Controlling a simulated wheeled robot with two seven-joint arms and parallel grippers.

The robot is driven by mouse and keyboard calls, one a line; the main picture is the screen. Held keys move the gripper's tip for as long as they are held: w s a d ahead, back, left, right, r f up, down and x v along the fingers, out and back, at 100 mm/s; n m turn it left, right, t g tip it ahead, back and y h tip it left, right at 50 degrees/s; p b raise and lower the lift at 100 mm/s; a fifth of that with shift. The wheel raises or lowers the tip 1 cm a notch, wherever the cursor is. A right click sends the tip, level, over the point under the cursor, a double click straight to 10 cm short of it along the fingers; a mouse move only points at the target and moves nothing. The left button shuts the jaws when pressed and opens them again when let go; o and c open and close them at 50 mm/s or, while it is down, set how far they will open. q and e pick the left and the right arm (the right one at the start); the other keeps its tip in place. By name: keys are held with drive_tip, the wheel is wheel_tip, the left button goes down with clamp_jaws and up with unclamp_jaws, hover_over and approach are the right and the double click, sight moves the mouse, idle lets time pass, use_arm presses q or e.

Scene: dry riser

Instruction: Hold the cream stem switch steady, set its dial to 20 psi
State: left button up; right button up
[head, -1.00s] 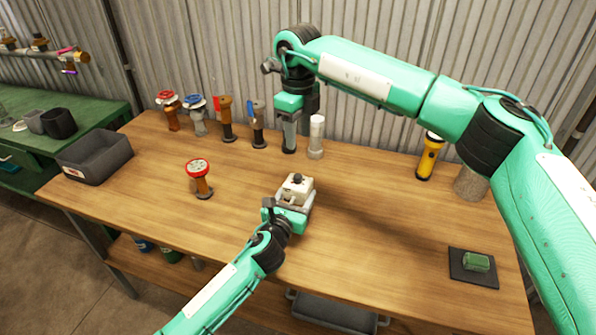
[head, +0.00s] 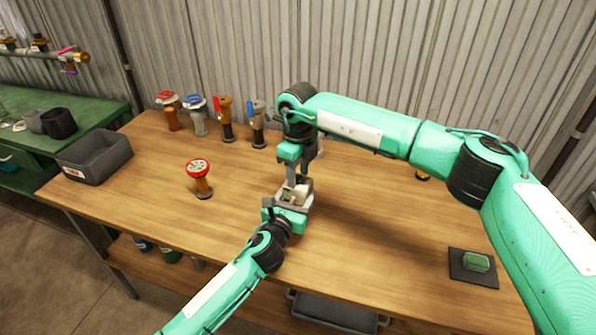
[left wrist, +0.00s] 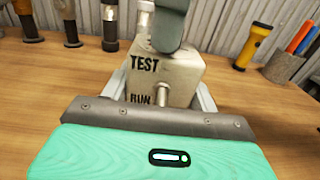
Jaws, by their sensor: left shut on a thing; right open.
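The cream stem switch (head: 306,188) stands on the wooden table in front of me. In the left wrist view its cream body (left wrist: 188,75) shows the words TEST and RUN and a short metal peg. My left gripper (head: 287,208) is shut on the switch from the near side, with a jaw on each side of it. My right gripper (head: 294,180) is open and points down over the top of the switch. Its grey finger (left wrist: 171,25) hides the dark top knob in both views. I cannot tell whether it touches the knob. The dial's setting cannot be read.
A red-wheeled valve (head: 199,178) stands left of the switch. Several valves, one with a blue handle (head: 257,124), line the back. A grey bin (head: 94,158) is at the left, a green block (head: 476,262) on a dark mat at the right.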

clamp_jaws()
drive_tip(key=shift+m, duration=0.3)
drive_tip(key=m, duration=0.4)
drive_tip(key=shift+w+m, duration=0.1)
drive_tip(key=shift+m, duration=2.4)
drive_tip(key=shift+r, duration=0.1)
unclamp_jaws()
